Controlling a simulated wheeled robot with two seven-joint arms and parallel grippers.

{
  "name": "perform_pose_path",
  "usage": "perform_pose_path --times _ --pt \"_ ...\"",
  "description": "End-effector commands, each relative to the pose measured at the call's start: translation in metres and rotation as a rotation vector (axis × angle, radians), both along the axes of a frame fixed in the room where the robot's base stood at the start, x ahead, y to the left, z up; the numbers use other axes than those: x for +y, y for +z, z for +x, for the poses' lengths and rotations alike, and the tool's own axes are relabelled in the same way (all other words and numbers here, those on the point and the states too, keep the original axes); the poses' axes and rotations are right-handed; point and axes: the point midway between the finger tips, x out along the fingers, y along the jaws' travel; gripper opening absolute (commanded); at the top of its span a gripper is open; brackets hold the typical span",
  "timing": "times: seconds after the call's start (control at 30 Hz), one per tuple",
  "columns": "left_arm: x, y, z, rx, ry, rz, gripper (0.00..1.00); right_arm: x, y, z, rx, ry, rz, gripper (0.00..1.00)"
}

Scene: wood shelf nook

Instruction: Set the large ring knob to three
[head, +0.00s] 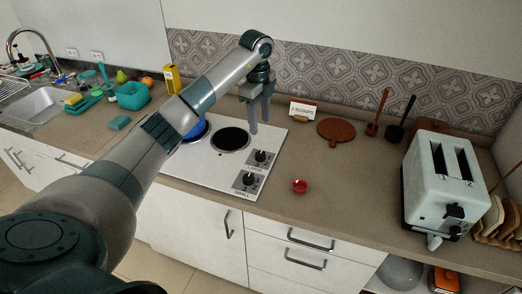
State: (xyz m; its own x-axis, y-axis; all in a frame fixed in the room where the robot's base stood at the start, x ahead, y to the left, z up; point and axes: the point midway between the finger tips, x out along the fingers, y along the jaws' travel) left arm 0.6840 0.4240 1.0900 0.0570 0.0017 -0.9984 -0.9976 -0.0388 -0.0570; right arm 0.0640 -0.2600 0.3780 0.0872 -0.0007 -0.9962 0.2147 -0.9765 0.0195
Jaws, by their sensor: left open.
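The white hob (207,164) is set in the counter, with two dark knobs on its right side. The far knob (261,156) has a label too small to read surely. The near knob (248,180) has a label that seems to read SMALL. Numbers are printed around both, but I cannot tell either setting. My left gripper (259,126) is open and empty, pointing down above the hob's back right corner, behind the far knob and apart from it. My right gripper is out of view.
One dark ring (231,139) is bare. Something blue and round (196,132) sits on the hob, partly behind my arm.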

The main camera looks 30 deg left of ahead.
Motion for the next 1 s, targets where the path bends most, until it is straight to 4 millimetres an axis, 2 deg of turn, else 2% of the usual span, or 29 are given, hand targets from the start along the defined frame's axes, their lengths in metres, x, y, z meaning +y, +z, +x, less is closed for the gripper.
perform_pose_path --times 0.03,0.6,0.8,1.0 --pt "0.000 -0.007 0.000 0.005 0.001 0.000 0.47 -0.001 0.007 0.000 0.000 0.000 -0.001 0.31" --pt "0.000 -0.107 0.005 0.004 0.001 0.000 0.47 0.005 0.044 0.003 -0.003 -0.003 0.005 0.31" --pt "0.000 -0.132 0.007 0.002 0.001 0.000 0.47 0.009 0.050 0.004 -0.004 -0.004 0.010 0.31" --pt "0.000 -0.141 0.008 0.000 0.000 0.000 0.47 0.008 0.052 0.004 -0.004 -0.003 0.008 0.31"
